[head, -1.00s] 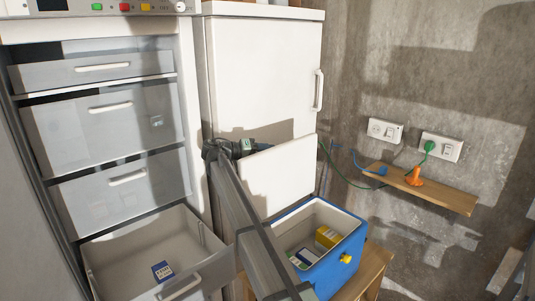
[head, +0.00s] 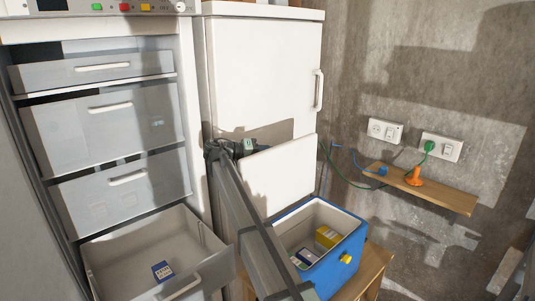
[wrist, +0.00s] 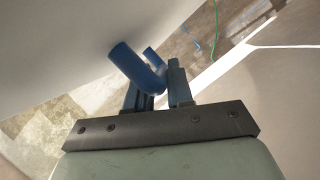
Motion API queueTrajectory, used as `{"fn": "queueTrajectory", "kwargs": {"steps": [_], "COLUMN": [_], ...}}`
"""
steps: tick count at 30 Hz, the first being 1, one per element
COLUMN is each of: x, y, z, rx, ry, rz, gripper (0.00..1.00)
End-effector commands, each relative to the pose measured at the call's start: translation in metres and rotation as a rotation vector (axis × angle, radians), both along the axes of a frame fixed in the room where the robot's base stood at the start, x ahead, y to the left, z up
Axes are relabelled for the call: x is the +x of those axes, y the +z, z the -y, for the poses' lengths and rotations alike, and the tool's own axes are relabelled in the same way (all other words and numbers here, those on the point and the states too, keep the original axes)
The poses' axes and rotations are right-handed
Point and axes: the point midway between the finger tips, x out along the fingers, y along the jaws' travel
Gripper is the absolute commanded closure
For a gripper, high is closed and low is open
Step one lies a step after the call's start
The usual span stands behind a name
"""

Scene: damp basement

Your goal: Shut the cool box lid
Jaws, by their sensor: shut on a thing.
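The blue cool box (head: 333,276) stands low at the right in the head view, its pale inside open to view. Its white lid (head: 285,180) stands raised at the back of the box. Inside lie a yellow carton (head: 327,237) and smaller packs (head: 303,258). My arm reaches across the box's left side. My gripper (head: 262,145) is at the lid's upper left edge, partly hidden behind it. In the wrist view my gripper (wrist: 160,82) is shut on a bent blue handle (wrist: 133,66); where the handle joins the lid is not clear.
A white fridge (head: 262,70) stands close behind the lid. At the left, a freezer's lowest drawer (head: 125,250) is pulled out with a blue box (head: 162,271) in it. A wooden shelf (head: 445,196) with an orange item (head: 414,177) and sockets (head: 385,131) are on the right wall.

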Motion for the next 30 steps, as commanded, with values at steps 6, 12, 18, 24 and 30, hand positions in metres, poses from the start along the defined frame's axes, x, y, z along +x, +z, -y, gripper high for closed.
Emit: {"fn": "queueTrajectory", "kwargs": {"steps": [6,12,18,24,30], "x": [0.000,-0.003,-0.016,-0.042,-0.076], "y": [0.000,0.001,0.006,0.011,0.012], "z": [0.000,0.002,0.014,0.040,0.072], "rx": [0.000,0.007,0.055,0.155,0.286], "ry": [0.000,0.000,0.000,-0.001,-0.002], "rz": [0.000,0.008,0.056,0.155,0.287], "gripper": [1.00,1.00,1.00,1.00,1.00]}}
